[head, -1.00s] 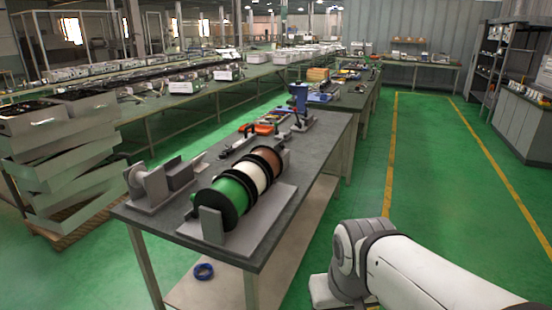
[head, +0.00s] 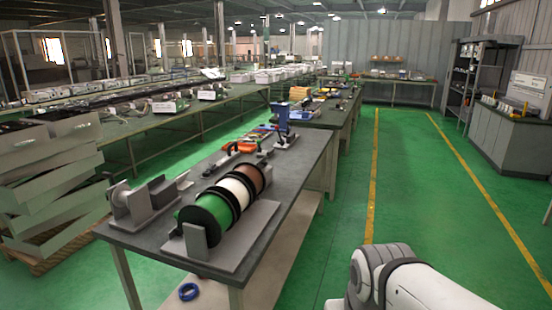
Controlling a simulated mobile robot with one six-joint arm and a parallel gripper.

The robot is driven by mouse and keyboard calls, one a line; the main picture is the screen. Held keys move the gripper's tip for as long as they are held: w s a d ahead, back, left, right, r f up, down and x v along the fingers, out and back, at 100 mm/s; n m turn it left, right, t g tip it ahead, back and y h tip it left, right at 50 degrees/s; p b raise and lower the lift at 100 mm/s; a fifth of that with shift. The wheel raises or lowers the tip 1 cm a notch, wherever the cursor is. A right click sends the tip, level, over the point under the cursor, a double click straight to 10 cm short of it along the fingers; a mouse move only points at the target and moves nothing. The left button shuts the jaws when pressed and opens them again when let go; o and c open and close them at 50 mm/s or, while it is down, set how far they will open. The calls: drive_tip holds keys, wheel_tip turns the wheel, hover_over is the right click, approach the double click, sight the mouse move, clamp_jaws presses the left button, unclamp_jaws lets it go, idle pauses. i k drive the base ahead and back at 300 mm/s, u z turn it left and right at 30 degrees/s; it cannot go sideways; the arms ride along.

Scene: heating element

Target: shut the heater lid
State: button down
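I cannot pick out a heater or its lid with certainty in the head view. A blue upright device (head: 282,117) stands at the far end of the near workbench (head: 285,196), too small to tell what it is. Only a white link and joint of my arm show, at the lower right, over the green floor to the right of the bench. My gripper is outside the picture.
Green, white and brown spools (head: 236,190) sit on a stand on the near workbench. Stacked grey boxes (head: 50,180) stand at left. A grey cabinet (head: 508,138) stands at right. The aisle (head: 410,190) is clear.

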sight(261, 164)
drive_tip(key=z, duration=0.4)
drive_tip(key=i, duration=1.6)
drive_tip(key=u, duration=0.3)
